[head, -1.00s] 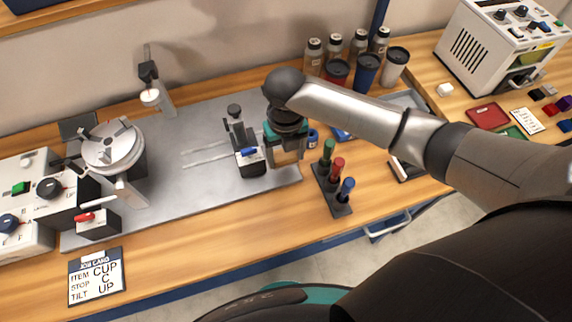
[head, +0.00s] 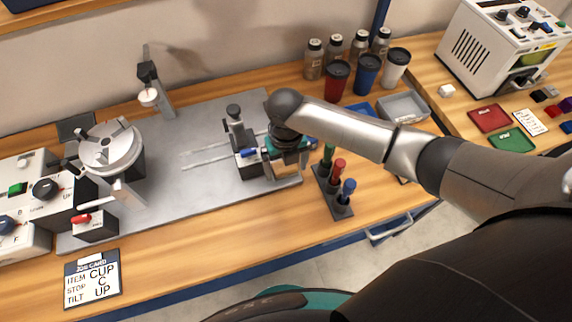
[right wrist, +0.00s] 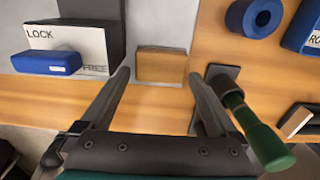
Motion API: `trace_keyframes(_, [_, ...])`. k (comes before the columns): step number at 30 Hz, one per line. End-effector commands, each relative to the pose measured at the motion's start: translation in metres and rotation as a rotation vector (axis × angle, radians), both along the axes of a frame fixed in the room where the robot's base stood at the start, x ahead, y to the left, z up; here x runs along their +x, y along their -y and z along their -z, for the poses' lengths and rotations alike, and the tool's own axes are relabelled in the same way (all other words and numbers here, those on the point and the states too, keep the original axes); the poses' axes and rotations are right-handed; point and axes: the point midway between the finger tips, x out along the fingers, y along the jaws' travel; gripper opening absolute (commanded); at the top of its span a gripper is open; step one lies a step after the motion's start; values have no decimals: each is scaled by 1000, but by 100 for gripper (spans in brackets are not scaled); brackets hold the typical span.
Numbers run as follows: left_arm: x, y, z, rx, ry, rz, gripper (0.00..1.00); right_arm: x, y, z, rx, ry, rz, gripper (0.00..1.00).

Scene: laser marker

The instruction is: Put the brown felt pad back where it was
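The brown felt pad (right wrist: 161,66) shows in the right wrist view as a small brown block at the edge of the grey metal plate. It lies ahead of and between the fingertips. My right gripper (head: 287,172) points down over the right end of the plate, beside the lock block with the blue lever. In the right wrist view its two fingers (right wrist: 160,75) stand wide apart with nothing held between them. My left gripper is out of view.
The lock block (right wrist: 75,45) with its blue lever is left of the pad. A rack of pens (head: 334,190) stands close on the right; its green pen (right wrist: 262,135) is beside the right finger. Cups (head: 367,72) and bottles stand behind.

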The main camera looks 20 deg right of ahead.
Motion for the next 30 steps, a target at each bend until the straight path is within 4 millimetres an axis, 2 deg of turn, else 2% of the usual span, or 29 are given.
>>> trace_keyframes(8, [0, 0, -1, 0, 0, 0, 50, 0, 0, -1, 0, 0, 0, 100])
trace_keyframes(11, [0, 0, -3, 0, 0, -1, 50, 1, 0, -8, 0, 1, 0, 100])
trace_keyframes(14, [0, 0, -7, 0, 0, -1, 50, 1, 1, -23, 0, 2, 0, 100])
trace_keyframes(24, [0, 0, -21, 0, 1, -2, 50, 1, 0, -96, 1, 4, -1, 100])
trace_keyframes(30, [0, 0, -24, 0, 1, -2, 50, 1, 0, -119, 0, 1, 0, 100])
